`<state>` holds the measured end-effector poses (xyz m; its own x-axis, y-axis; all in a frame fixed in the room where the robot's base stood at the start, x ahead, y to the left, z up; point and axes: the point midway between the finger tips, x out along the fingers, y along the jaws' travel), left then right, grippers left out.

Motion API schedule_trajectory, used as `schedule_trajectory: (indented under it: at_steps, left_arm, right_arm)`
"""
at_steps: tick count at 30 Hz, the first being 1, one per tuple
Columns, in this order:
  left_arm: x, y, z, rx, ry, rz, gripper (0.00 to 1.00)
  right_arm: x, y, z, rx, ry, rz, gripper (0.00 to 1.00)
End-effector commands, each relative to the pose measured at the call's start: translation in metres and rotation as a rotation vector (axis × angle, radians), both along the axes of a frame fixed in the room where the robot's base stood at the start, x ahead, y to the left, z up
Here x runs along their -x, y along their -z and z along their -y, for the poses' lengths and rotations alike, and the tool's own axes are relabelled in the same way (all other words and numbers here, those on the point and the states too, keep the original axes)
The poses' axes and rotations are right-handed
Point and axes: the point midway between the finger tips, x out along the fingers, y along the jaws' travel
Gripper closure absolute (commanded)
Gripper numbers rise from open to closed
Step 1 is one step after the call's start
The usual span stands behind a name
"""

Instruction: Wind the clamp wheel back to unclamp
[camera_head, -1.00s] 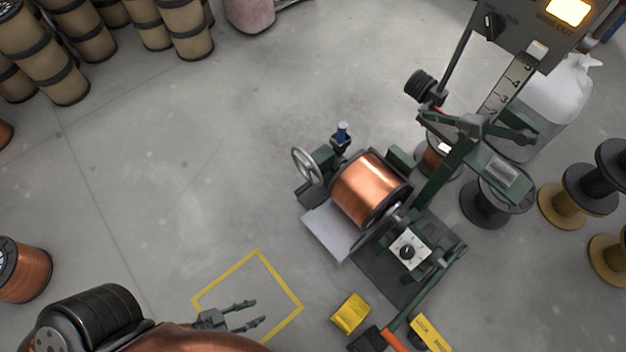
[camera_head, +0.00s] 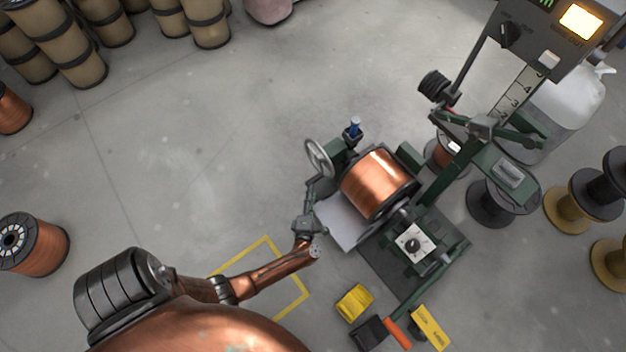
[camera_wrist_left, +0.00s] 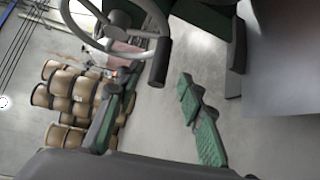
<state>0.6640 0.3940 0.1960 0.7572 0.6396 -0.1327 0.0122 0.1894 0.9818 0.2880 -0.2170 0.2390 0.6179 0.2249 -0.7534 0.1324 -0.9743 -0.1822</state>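The clamp wheel (camera_head: 319,157) is a grey spoked handwheel on the left end of the green winding machine. It also shows large at the top of the left wrist view (camera_wrist_left: 103,45), with a dark crank handle (camera_wrist_left: 160,62) on its rim. My left gripper (camera_head: 316,187) is just below the wheel in the head view. In the left wrist view its two green-padded fingers (camera_wrist_left: 158,92) are spread apart with nothing between them, and the handle shows just beyond the tips. Contact cannot be told. A copper spool (camera_head: 378,182) sits in the machine beside the wheel. My right gripper is not in view.
A blue-topped post (camera_head: 353,129) stands close behind the wheel. A pale plate (camera_head: 343,222) lies under the spool's front left. A yellow block (camera_head: 354,302) and a yellow floor outline (camera_head: 290,301) are nearer. The floor left of the wheel is clear.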

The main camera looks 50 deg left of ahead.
Motion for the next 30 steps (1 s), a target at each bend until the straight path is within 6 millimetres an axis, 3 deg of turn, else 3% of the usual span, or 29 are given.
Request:
schedule_trajectory:
  at_steps: [6, 15, 26, 30]
  left_arm:
    - [-0.024, 0.009, -0.022, -0.005, 0.002, -0.004, 0.64]
    - [-0.051, 0.012, -0.044, -0.005, 0.003, -0.003, 0.64]
    - [-0.055, 0.010, -0.046, -0.003, 0.003, -0.001, 0.64]
    - [-0.055, 0.010, -0.046, -0.004, 0.003, -0.001, 0.74]
  right_arm:
    - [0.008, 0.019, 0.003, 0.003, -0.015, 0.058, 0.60]
    - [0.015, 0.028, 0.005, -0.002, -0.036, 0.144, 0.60]
    - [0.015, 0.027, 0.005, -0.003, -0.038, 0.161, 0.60]
    - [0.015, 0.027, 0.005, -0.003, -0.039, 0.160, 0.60]
